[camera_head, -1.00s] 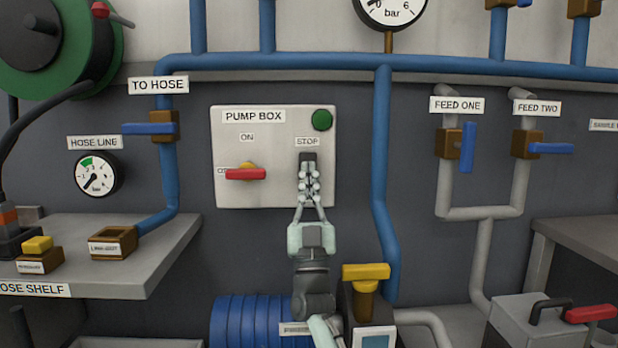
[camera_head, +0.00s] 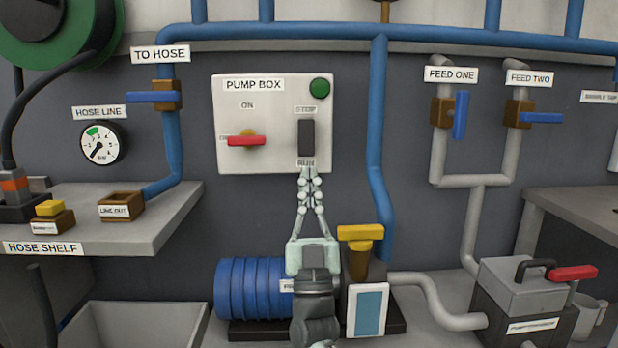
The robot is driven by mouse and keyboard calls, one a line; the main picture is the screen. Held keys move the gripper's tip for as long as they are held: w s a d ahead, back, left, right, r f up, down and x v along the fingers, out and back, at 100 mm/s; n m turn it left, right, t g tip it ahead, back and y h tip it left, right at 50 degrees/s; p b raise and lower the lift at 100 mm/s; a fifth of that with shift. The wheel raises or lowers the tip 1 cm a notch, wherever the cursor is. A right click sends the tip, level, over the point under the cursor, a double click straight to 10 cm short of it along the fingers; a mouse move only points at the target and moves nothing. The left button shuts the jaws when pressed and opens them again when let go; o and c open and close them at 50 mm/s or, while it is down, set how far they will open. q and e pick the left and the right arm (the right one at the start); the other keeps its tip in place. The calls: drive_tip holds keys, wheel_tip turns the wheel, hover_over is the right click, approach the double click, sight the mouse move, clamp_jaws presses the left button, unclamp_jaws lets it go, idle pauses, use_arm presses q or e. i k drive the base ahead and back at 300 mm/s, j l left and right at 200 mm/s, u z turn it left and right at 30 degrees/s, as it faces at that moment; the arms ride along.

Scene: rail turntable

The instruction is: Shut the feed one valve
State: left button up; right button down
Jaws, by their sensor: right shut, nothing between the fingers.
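The feed one valve is a brown body with a blue lever (camera_head: 460,115) under the FEED ONE label (camera_head: 451,75). Its lever stands upright, in line with the grey pipe. Beside it on the right, the feed two valve (camera_head: 541,118) has its blue lever lying level, across its pipe. My right gripper (camera_head: 311,172) is shut and empty, fingers pointing up, just below the RUN mark of the pump box switch (camera_head: 306,138). It is well left of the feed one valve. My left gripper is not in view.
The pump box (camera_head: 270,155) has a red selector (camera_head: 246,141) and a green lamp (camera_head: 319,88). A blue pump (camera_head: 255,289) with a yellow handle (camera_head: 360,233) stands below. A blue pipe (camera_head: 376,130) runs between gripper and feed valves. A grey box (camera_head: 519,285) sits lower right.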

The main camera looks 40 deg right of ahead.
sight(460, 115)
drive_tip(key=k, duration=1)
